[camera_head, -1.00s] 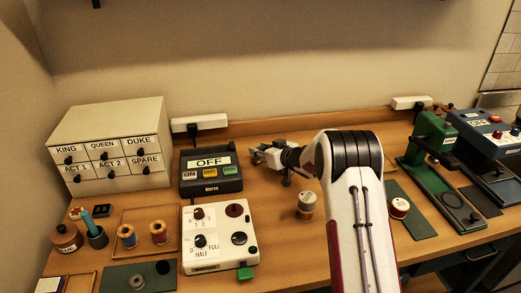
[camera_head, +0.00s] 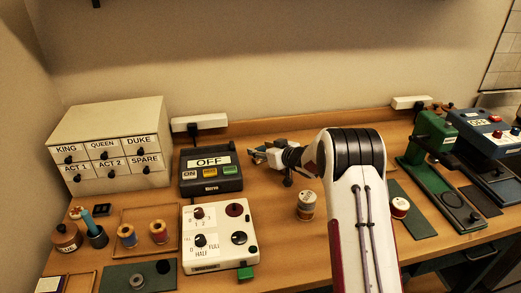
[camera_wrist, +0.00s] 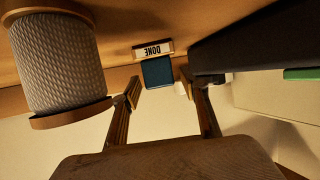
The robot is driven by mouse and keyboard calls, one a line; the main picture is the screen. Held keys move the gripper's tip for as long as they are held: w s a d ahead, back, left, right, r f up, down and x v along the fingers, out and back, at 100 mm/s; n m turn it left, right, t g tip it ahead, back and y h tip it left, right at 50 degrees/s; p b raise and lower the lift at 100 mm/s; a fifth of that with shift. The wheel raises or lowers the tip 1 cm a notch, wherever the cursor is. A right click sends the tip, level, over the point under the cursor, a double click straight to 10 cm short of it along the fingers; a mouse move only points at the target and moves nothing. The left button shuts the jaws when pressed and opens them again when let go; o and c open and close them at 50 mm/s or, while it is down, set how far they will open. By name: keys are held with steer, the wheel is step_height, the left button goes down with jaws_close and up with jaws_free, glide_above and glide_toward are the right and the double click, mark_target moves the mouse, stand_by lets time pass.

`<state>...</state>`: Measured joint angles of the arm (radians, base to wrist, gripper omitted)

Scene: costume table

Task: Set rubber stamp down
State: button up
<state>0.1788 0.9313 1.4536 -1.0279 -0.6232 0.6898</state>
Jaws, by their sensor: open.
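The rubber stamp (camera_wrist: 157,68) shows in the wrist view as a blue block with a pale base marked DONE. The wrist picture is upside down, and the stamp appears to stand upright on the table. My gripper (camera_wrist: 160,90) is open, with one finger on each side of the blue block and a visible gap to both. In the head view my gripper (camera_head: 258,155) is low over the back of the table, right of the OFF box. I cannot make out the stamp there.
A thread spool (camera_head: 306,206) stands close by and looms large in the wrist view (camera_wrist: 58,62). The OFF box (camera_head: 211,171) and a white knob panel (camera_head: 219,238) are to the left. A power strip (camera_head: 199,122) is behind. A green machine (camera_head: 434,135) stands right.

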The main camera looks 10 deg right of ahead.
steer(key=shift+v, duration=3.45)
steer(key=shift+d+r, duration=0.2)
steer(key=shift+r, duration=0.45)
steer(key=s+d+r+m+h, duration=0.25)
steer(key=s+r+h, duration=0.35)
steer(key=r, duration=0.6)
steer(key=s+d+r+m+g+h, duration=0.1)
steer(key=s+r, duration=0.2)
steer(key=s, duration=0.3)
steer(key=s+d+r+g, duration=0.1)
steer(key=s+r, duration=0.2)
steer(key=s, duration=0.4)
steer(key=s+a+f+g, duration=0.1)
steer(key=s+a, duration=0.1)
steer(key=s, duration=0.9)
steer(key=s+a+f+g+y, duration=0.1)
steer(key=s+a+f+g, duration=0.1)
steer(key=s, duration=1)
steer(key=s+a+f+g+y, duration=0.1)
steer(key=s+a, duration=0.3)
steer(key=s, duration=0.7)
steer(key=shift+s+a+f+m+g, duration=0.15)
steer(key=shift+a+f+m+g, duration=0.1)
steer(key=shift+f+m+g, duration=0.15)
